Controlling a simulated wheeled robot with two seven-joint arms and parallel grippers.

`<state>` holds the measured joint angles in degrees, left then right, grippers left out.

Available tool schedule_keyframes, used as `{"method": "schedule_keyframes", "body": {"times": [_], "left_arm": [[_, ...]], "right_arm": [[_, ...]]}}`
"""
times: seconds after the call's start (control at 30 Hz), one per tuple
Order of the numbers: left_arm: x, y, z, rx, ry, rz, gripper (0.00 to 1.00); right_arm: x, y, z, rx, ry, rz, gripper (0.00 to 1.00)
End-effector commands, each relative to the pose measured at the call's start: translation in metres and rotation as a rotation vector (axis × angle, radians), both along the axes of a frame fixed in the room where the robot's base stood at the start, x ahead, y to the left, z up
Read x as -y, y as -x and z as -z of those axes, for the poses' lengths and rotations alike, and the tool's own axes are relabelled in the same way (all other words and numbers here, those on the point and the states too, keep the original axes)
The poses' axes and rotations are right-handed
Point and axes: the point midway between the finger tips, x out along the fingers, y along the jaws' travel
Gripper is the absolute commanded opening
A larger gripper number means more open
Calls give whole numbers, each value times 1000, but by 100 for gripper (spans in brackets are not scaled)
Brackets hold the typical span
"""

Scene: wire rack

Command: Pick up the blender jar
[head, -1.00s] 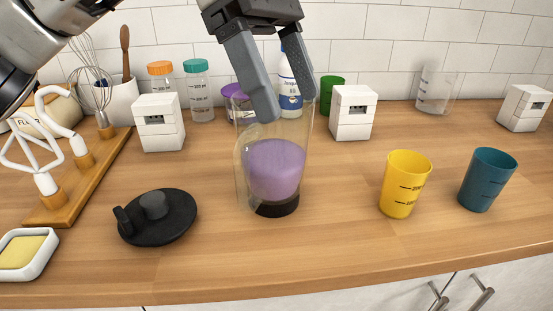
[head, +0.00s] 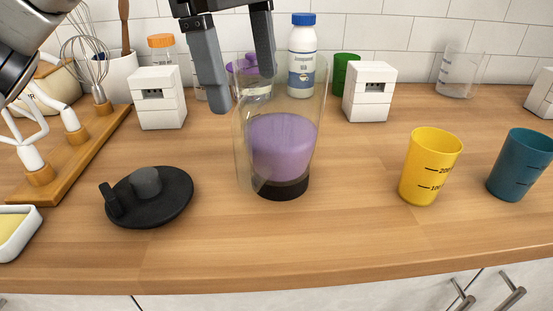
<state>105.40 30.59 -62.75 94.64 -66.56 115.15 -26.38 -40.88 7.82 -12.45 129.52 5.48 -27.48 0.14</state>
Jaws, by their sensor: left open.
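The blender jar (head: 283,150) is a clear jar with purple contents and a dark base. It stands upright on the wooden counter, near the middle of the head view. Its black lid (head: 148,197) lies on the counter to its left. My left gripper (head: 243,92) is open and points down at the jar's upper part. One finger shows to the left of the jar and the other shows over the rim area. I cannot tell whether either finger touches the jar. My right gripper is not in view.
A yellow cup (head: 430,167) and a teal cup (head: 523,166) stand to the right. White blocky boxes (head: 159,98) and (head: 369,92), a white bottle (head: 301,60) and a green cup (head: 346,72) stand behind. A wooden utensil stand (head: 75,160) is at left. The front counter is clear.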

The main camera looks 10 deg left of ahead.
Motion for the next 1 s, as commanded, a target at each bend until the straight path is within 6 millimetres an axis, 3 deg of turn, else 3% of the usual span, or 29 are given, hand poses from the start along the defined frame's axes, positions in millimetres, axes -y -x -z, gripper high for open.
{"method": "schedule_keyframes", "body": {"times": [0.33, 0.67, 0.93, 0.97, 1.0], "left_arm": [[1, 5, 45, -1, 0, 1, 82], [3, 5, 51, 0, 1, 0, 82], [3, 5, 51, -1, 1, 1, 7], [3, 5, 51, -2, 1, 2, 0], [3, 5, 51, -2, 1, 2, 0]], "right_arm": [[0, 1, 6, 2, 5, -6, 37], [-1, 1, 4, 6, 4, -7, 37], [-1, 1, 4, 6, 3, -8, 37], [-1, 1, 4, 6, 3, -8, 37], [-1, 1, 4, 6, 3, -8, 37]]}}
